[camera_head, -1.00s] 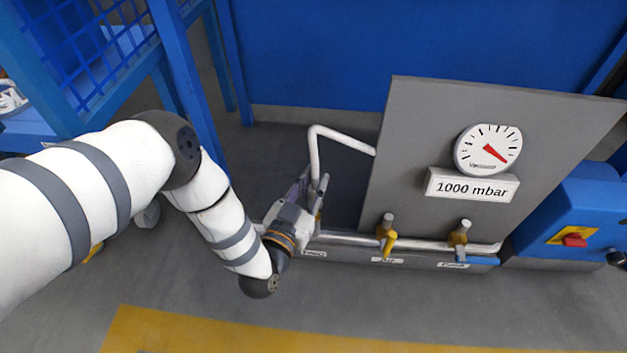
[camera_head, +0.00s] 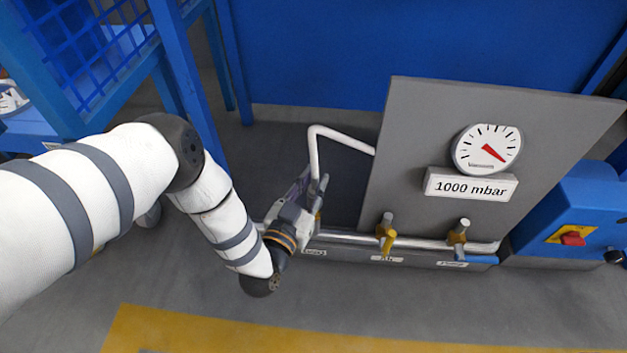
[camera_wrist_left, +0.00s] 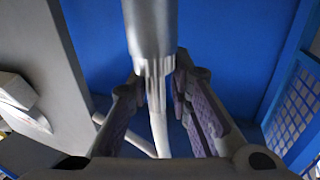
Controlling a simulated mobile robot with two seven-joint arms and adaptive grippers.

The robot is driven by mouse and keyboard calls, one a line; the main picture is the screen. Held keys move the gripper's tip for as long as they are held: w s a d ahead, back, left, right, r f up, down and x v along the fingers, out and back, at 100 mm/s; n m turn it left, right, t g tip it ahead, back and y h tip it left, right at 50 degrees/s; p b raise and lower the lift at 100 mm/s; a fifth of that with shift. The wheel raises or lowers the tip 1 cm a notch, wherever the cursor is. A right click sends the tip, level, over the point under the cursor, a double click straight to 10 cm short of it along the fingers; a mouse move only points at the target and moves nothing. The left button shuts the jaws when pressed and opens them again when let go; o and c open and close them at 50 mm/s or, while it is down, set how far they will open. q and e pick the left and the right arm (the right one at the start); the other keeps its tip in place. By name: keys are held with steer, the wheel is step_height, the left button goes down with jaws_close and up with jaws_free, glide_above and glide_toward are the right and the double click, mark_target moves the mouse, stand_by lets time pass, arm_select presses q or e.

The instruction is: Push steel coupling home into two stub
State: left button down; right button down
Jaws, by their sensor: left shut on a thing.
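My left gripper (camera_head: 314,204) is low in front of the grey panel, at its left side. In the left wrist view its two purple-padded fingers (camera_wrist_left: 158,100) are on either side of the steel coupling (camera_wrist_left: 150,35), a bright round metal piece with a ribbed end. The gripper is shut on it. A white hose (camera_head: 317,150) arches from the panel down to the gripper; it also shows beyond the coupling in the left wrist view (camera_wrist_left: 160,135). The stub at the gripper is hidden, so how deep the coupling sits cannot be told. My right gripper is not in view.
The grey panel (camera_head: 440,120) carries a gauge (camera_head: 488,149) and a 1000 mbar sign (camera_head: 471,187). A yellow valve (camera_head: 386,238) and a blue valve (camera_head: 458,240) stand on the low pipe. A blue rack (camera_head: 185,70) is at left. The floor in front is clear.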

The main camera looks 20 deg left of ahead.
mark_target(310, 200)
arm_select(q)
steer(key=shift+f, duration=0.15)
steer(key=shift+f+b, duration=0.3)
steer(key=shift+f, duration=0.05)
steer(key=shift+f+b, duration=1)
steer(key=shift+f, duration=0.55)
steer(key=c, duration=1.4)
jaws_free()
steer(key=s, duration=1.2)
steer(key=shift+a, duration=0.2)
